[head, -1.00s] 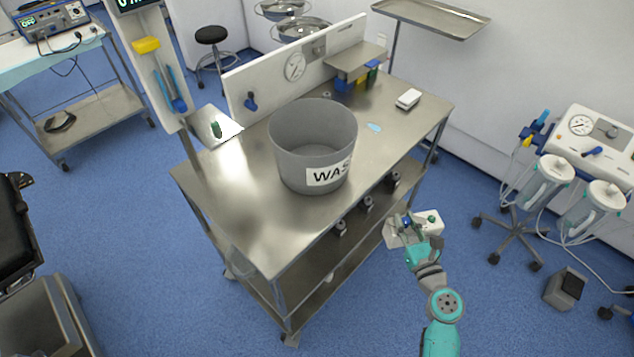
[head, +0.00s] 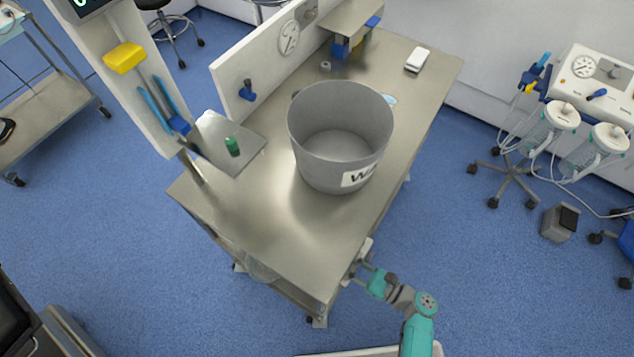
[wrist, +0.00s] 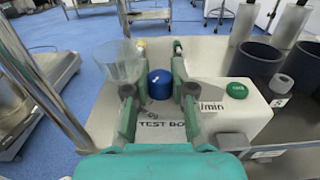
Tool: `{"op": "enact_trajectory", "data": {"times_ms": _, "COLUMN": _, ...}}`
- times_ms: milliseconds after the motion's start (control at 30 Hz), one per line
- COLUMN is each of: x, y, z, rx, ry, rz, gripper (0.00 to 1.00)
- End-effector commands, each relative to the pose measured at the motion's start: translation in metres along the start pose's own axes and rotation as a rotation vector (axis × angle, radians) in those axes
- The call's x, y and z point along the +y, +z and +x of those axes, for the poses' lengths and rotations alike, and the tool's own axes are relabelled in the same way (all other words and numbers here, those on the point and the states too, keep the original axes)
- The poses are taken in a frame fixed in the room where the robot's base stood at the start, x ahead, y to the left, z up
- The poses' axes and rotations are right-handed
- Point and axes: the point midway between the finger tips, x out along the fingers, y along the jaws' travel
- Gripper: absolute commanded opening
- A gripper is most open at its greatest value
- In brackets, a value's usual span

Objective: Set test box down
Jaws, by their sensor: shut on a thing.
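The test box (wrist: 215,72) is a white case with a "TEST BOX" label, a blue knob (wrist: 160,88), a green knob (wrist: 238,90) and a clear cup (wrist: 118,62) on the left. In the wrist view my gripper (wrist: 159,66) has its fingers on both sides of the blue knob and is shut on the box. In the head view my gripper (head: 366,270) is beside the right edge of the steel table (head: 265,235). Only a pale corner of the test box (head: 366,246) shows there; the tabletop hides the rest.
A grey waste bin (head: 335,165) stands on the tabletop; the table's front part is bare. Dark cylinders (wrist: 258,70) stand close to the box's right in the wrist view. A metal post (wrist: 45,75) runs close on the left. A suction unit (head: 590,75) stands at the right.

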Motion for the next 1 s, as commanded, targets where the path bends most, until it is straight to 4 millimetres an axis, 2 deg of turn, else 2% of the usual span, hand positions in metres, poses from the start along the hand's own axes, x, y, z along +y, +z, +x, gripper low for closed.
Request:
{"op": "enact_trajectory", "data": {"times_ms": 467, "x": 0.002, "y": 0.0, "z": 0.057, "rx": -0.001, "ry": 0.008, "rz": -0.002, "gripper": 0.0}}
{"op": "enact_trajectory", "data": {"times_ms": 1000, "x": 0.002, "y": 0.001, "z": 0.147, "rx": -0.001, "ry": 0.007, "rz": -0.002, "gripper": 0.0}}
